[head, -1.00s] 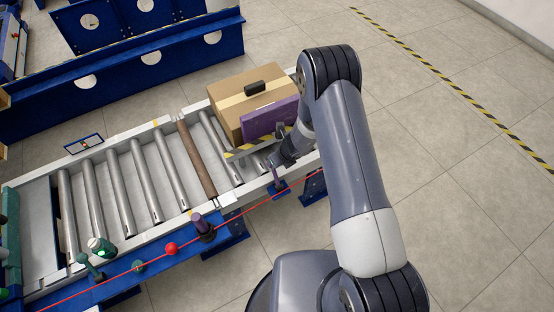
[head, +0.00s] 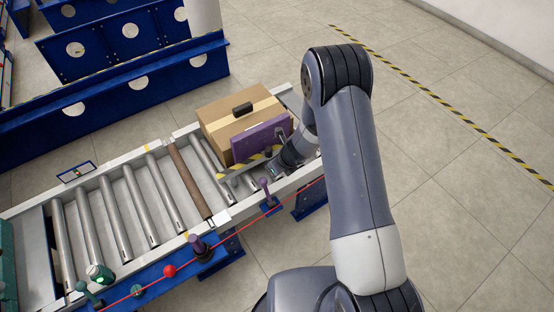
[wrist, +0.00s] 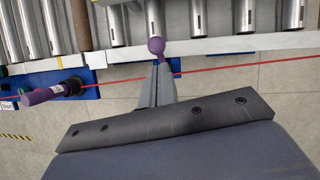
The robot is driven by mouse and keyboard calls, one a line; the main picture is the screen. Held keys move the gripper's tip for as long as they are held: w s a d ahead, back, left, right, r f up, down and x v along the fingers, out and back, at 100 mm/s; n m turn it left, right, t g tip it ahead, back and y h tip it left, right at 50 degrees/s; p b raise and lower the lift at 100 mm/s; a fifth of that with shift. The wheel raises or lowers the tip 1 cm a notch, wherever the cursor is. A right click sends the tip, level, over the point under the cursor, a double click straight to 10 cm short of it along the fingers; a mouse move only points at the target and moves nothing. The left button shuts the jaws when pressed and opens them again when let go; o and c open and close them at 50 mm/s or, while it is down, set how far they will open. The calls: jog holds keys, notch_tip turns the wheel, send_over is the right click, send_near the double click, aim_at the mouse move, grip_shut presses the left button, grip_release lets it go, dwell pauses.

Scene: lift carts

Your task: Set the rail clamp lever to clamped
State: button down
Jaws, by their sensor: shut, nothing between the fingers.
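A small purple lever with a ball knob (head: 264,184) stands on a blue bracket at the near side of the conveyor rail. In the wrist view its ball knob (wrist: 157,46) shows just past the tips of my gripper (wrist: 158,72). My gripper is shut and empty; whether it touches the lever is unclear. A second, thicker purple handle with a black collar (head: 199,247) sits on another blue bracket further left; it also shows in the wrist view (wrist: 42,95). Neither carries a readable clamp label. My wrist hides part of the rail in the head view.
A cardboard box (head: 225,112) and a purple panel (head: 258,142) stand on the rollers by my wrist, beside a yellow-black striped bar (head: 235,168). A red cord (head: 225,236) with a red ball (head: 169,271) runs along the near rail. Floor at right is clear.

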jog(key=shift+d+r+p, duration=0.15)
jog(key=shift+r+p, duration=0.05)
jog(key=shift+r, duration=0.7)
jog(key=shift+d+r+p, duration=0.1)
jog(key=shift+r+p, duration=0.1)
jog(key=shift+r, duration=0.7)
